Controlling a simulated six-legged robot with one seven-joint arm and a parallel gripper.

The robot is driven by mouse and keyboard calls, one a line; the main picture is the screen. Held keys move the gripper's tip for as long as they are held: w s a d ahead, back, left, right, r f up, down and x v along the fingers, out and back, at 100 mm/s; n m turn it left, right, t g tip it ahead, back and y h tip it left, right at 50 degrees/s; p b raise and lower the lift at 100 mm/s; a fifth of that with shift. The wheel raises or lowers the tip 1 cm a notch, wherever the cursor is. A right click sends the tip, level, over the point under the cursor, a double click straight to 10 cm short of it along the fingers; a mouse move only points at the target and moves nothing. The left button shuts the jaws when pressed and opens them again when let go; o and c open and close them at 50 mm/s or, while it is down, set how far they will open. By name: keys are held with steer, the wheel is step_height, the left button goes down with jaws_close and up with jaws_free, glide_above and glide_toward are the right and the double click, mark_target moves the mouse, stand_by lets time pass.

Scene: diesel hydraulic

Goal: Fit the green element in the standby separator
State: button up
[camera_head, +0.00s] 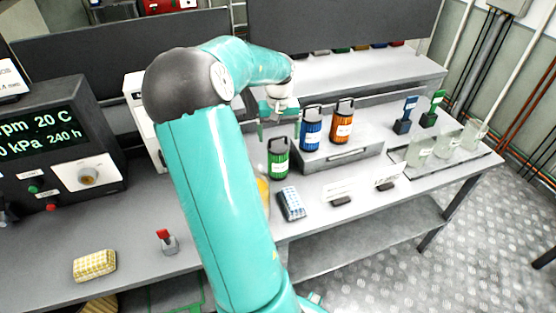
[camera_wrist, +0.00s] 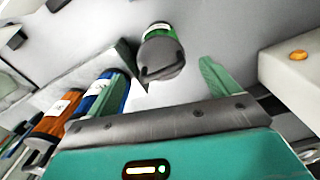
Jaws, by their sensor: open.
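The green element (camera_head: 278,160), a green canister with a dark cap and handle, stands upright on the bench. It also shows in the wrist view (camera_wrist: 157,34), its dark handle towards me. My gripper (camera_head: 280,128) is open and empty, above and behind the green element in the head view. I cannot identify the standby separator; a white housing (camera_head: 138,92) behind my arm is partly hidden.
A blue canister (camera_head: 311,132) and an orange canister (camera_head: 342,124) stand close by at a grey raised block (camera_head: 345,157). A keypad-like device (camera_head: 291,203) lies in front. Glass beakers (camera_head: 444,147) stand right. A yellow sponge (camera_head: 95,265) and red-handled piece (camera_head: 167,242) lie left.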

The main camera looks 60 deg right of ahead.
mark_target(278, 156)
step_height(278, 156, down, 5)
steer(key=shift+f, duration=0.15)
steer(key=shift+w, duration=0.1)
steer(key=c, duration=1.6)
steer(key=shift+o, duration=0.2)
steer(key=shift+r, duration=0.2)
